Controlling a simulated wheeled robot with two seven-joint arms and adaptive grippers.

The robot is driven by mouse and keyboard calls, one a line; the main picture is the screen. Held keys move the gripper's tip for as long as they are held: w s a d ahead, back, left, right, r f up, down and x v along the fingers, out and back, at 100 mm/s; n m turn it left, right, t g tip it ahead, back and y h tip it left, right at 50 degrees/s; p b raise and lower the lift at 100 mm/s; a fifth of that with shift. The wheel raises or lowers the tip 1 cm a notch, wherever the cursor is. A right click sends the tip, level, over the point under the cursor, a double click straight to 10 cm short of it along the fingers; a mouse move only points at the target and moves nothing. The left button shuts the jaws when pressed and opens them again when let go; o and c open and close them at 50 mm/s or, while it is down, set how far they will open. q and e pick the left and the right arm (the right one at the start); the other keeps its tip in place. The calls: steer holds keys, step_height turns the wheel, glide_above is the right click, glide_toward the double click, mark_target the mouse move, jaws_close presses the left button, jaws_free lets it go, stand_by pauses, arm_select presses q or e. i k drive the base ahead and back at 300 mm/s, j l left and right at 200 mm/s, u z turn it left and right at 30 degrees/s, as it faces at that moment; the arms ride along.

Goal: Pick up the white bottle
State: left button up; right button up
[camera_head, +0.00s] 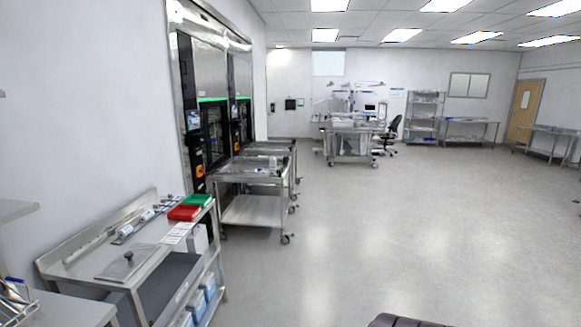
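A small whitish upright object, perhaps the white bottle (273,164), stands on the top of a steel cart (235,181) in front of the washers. It is too small to identify for sure. White cylindrical items (146,215) also lie on the steel bench at the left; I cannot tell whether one is a bottle. Neither of my grippers is in view.
The steel bench (75,268) along the left wall holds a red tray (184,212) and a green tray (198,200). Two tall washers (212,130) stand in the wall behind the carts. A workstation (351,140) is far back.

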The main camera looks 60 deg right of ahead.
mark_target(272, 162)
steer(key=z, duration=1.7)
steer(key=i, duration=1.05)
steer(key=i+z, duration=0.15)
steer(key=i, duration=0.65)
steer(key=i+j+z, duration=0.2)
steer(key=i, duration=1.35)
